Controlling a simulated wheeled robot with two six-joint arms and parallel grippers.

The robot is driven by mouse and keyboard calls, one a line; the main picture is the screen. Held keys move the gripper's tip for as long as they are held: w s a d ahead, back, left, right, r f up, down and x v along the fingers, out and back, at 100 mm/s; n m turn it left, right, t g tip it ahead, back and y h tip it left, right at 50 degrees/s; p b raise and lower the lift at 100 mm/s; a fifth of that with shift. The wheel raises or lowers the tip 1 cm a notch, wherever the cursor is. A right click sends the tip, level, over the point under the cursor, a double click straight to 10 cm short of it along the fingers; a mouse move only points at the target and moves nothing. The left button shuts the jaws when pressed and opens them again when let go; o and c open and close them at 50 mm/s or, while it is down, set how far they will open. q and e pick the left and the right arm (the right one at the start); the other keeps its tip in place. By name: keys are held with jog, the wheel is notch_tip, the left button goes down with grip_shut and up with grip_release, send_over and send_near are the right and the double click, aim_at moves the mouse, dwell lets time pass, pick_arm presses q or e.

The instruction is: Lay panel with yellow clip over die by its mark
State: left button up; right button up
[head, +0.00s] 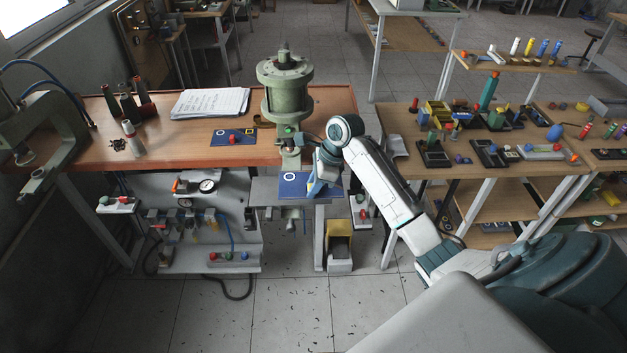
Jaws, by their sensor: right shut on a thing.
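A flat blue panel (296,189) with a white ring mark lies level over the grey plate below the green press cylinder (285,88). My right gripper (317,184) is shut at the panel's right part. A small yellow piece shows by the fingers; I cannot tell if it is a clip. The fingers hide what they grip on the panel, and the panel hides any die under it. A second blue panel (222,141) lies on the wooden bench, with a red knob, a white ring and a yellow mark. My left gripper is not in view.
The bench (180,152) also holds papers (210,103), dark red-topped bottles (130,106) and a white cylinder. Gauges and valves (195,188) hang below. A side table (400,120) at right is crowded with small parts.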

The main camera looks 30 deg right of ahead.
jog(key=shift+s, duration=0.1)
jog(key=shift+f, duration=2.2)
jog(key=shift+f, duration=0.25)
jog(key=o, duration=1.1)
jog(key=shift+c, duration=0.2)
